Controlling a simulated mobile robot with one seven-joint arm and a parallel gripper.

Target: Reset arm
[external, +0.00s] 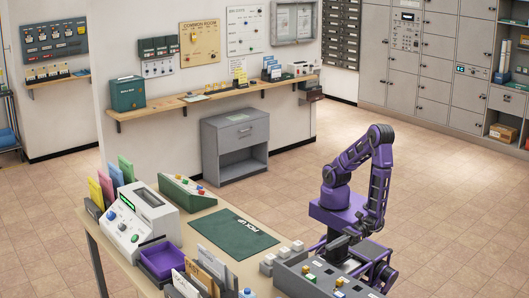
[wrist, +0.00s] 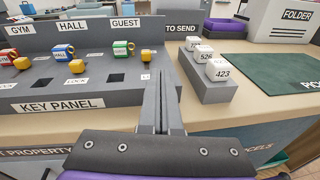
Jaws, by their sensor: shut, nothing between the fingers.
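My purple arm shows in the external view, bent over at the elbow with its forearm hanging down. Whether the fingers touch the panel, I cannot tell.
Numbered blocks (wrist: 217,68) stand on a grey strip to the right. Beyond lies a green pick-up mat (wrist: 270,78). In the external view open tiled floor (external: 450,170) lies behind my arm.

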